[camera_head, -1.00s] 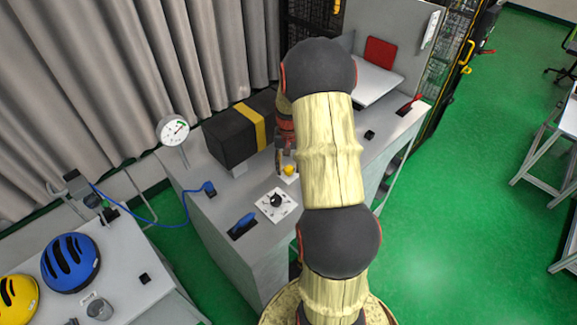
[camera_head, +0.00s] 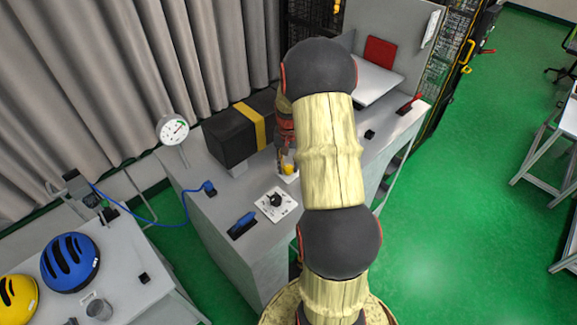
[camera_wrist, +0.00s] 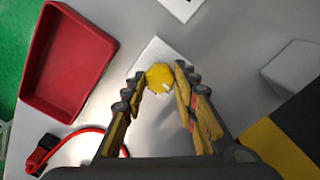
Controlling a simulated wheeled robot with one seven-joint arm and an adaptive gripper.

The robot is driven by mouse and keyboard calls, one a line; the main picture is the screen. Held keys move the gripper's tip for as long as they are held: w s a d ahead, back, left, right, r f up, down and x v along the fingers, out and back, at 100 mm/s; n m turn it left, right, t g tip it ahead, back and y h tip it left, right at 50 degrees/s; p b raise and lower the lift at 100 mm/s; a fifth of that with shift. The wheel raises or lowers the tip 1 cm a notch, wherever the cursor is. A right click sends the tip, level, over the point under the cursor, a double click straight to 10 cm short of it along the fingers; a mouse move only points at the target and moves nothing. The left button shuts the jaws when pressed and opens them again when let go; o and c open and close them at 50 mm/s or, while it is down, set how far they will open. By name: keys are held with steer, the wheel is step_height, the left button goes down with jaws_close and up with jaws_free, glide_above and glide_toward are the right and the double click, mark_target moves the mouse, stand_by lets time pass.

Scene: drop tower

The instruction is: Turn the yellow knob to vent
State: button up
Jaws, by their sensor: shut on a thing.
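The yellow knob (camera_head: 288,169) sits on a small white plate (camera_head: 291,178) on the grey bench top. In the wrist view the knob (camera_wrist: 160,77) lies between my fingertips, and a short white mark shows on its face. My gripper (camera_wrist: 159,82) is shut on the knob, with one finger at each side. In the head view my gripper (camera_head: 283,162) comes down on the knob from above, and my arm hides part of the area. The lettering on the plate (camera_wrist: 150,54) is too small or too hidden to read.
A black dial on a white plate (camera_head: 276,204) and a blue handle (camera_head: 242,225) are nearer the bench's front. A black box with a yellow band (camera_head: 240,131) stands close behind left. A round gauge (camera_head: 173,129) stands at the left. A red tray (camera_wrist: 70,62) shows in the wrist view.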

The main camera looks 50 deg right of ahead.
mark_target(288, 167)
steer(key=m+b, duration=0.1)
steer(key=m, duration=0.3)
steer(key=m+b, duration=0.1)
steer(key=m, duration=0.3)
steer(key=m+b, duration=0.1)
steer(key=m, duration=0.4)
steer(key=shift+m+b, duration=0.4)
steer(key=shift+m, duration=1.5)
steer(key=o, duration=1.2)
steer(key=shift+r, duration=0.1)
step_height(288, 167, up, 12)
steer(key=shift+f, duration=0.1)
